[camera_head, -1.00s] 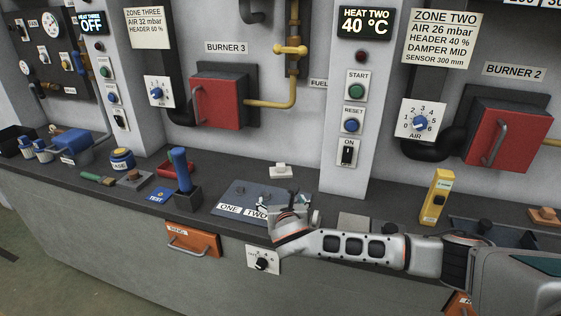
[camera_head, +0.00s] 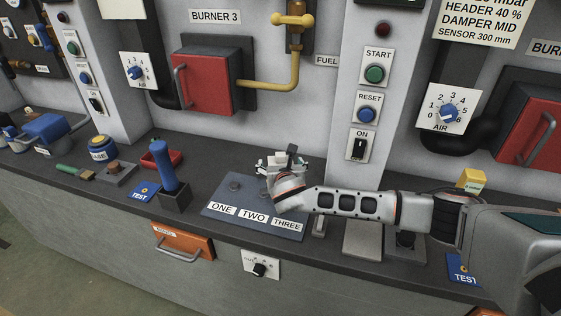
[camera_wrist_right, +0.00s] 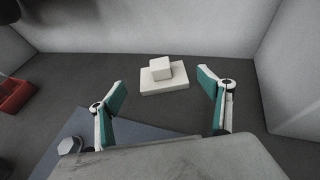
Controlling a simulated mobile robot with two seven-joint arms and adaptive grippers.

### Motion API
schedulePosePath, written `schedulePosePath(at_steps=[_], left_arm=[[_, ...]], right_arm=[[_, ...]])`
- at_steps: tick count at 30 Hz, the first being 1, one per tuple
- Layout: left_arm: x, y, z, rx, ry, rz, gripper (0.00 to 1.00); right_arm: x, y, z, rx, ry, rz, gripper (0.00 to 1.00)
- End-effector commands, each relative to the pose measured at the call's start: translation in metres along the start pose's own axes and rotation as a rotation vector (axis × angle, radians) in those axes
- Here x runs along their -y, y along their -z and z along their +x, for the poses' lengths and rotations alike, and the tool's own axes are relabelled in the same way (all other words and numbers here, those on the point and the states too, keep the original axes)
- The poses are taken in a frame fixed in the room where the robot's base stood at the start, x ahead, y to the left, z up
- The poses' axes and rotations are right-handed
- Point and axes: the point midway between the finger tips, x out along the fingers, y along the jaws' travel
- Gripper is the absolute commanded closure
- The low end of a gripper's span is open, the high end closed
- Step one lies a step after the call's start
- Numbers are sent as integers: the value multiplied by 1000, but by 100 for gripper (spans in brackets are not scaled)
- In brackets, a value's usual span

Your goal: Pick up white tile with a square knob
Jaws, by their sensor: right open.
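The white tile with a square knob (camera_wrist_right: 175,87) lies flat on the dark counter in the right wrist view, straight ahead between my fingers and beyond their tips. My right gripper (camera_head: 283,164) is open and empty, with one finger to each side of the tile in its wrist view and a gap in front of it. In the head view the gripper is over the back of the blue-grey board, and it hides the tile so that I cannot clearly separate the two. My left gripper is not in view.
The blue-grey board (camera_head: 219,196) labelled ONE, TWO, THREE lies below my right gripper. The wall is close behind the tile, with a pillar to the right.

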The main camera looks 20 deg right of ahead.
Motion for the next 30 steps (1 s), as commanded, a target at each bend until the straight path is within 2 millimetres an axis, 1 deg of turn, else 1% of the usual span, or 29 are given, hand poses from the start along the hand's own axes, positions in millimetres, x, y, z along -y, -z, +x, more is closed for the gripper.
schedulePosePath(at_steps=[6, 9, 13, 20, 21, 23, 24, 25, 28, 29, 30], left_arm=[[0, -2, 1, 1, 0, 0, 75], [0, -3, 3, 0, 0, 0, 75], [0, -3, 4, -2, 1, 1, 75], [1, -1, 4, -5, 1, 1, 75], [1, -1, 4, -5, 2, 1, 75], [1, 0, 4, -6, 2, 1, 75], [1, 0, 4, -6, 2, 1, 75], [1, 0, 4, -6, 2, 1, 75], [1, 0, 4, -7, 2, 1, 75], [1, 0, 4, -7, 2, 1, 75], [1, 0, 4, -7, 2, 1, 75]], right_arm=[[4, -5, 28, 3, 3, -1, 22], [3, -4, 40, 1, 1, 0, 22], [3, -4, 48, 1, 0, 0, 22], [3, -4, 49, 0, -1, 0, 22], [3, -4, 49, 0, -1, 0, 24], [3, -4, 49, 0, 0, 0, 40], [3, -4, 49, 0, 0, 0, 50], [3, -4, 49, 0, 0, 0, 58], [3, -4, 49, 0, 0, 0, 59], [3, -4, 49, 1, 0, 0, 62], [3, -4, 49, 1, 0, 1, 62]])
